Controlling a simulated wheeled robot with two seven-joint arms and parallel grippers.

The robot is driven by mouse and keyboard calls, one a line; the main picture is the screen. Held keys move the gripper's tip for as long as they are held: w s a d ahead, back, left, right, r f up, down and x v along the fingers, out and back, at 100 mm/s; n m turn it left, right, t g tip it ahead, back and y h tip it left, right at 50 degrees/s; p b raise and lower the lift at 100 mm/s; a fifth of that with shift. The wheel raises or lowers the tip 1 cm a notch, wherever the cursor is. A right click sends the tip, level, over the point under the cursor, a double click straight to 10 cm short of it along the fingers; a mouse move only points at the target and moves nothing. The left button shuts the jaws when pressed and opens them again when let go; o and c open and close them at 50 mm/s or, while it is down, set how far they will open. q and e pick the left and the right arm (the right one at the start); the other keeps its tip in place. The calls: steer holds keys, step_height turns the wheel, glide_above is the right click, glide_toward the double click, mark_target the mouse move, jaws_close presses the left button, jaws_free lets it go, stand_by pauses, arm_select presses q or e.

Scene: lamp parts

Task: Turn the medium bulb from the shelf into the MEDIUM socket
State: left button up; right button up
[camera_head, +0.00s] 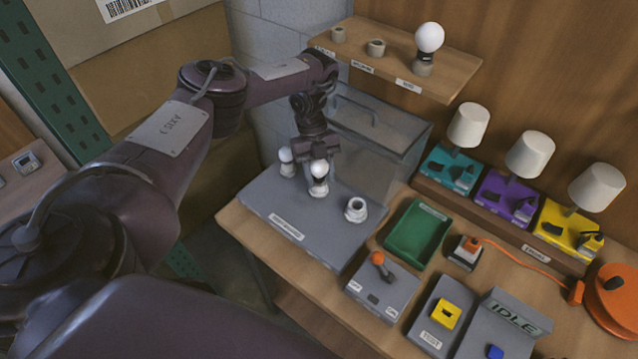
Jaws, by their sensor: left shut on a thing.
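My left gripper (317,163) points down over the middle socket of the grey socket board (275,222). It is shut on a white round bulb, the medium bulb (319,171). The bulb is upright at the middle socket (318,190), its lower end at the socket's top. I cannot tell how deep it sits. To its left another white bulb (286,155) stands in the left socket. The right socket (355,209) is empty. The wooden shelf (450,70) has two empty holders and a large bulb (430,38) on the third. My right gripper is not in view.
A clear lidded box (375,140) stands right behind the socket board. A green tray (417,234), a grey lever box (382,285) and a test box with a yellow part (445,314) lie to the right. Three lamps line the back. An orange cord reel (612,295) sits far right.

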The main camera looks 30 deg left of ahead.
arm_select(q)
steer(key=shift+m+g+y+b, duration=0.6)
steer(key=shift+m+b, duration=1.1)
steer(key=shift+m, duration=0.5)
steer(key=shift+o, duration=0.3)
steer(key=shift+a+m+y+b, duration=0.15)
steer(key=shift+m+y+b, duration=0.2)
steer(key=shift+m, duration=0.35)
steer(key=shift+o, duration=0.2)
steer(key=shift+a+r+m+g, duration=0.1)
steer(key=shift+a+m+g, duration=0.05)
steer(key=shift+m+g, duration=0.2)
steer(key=shift+m+y, duration=0.25)
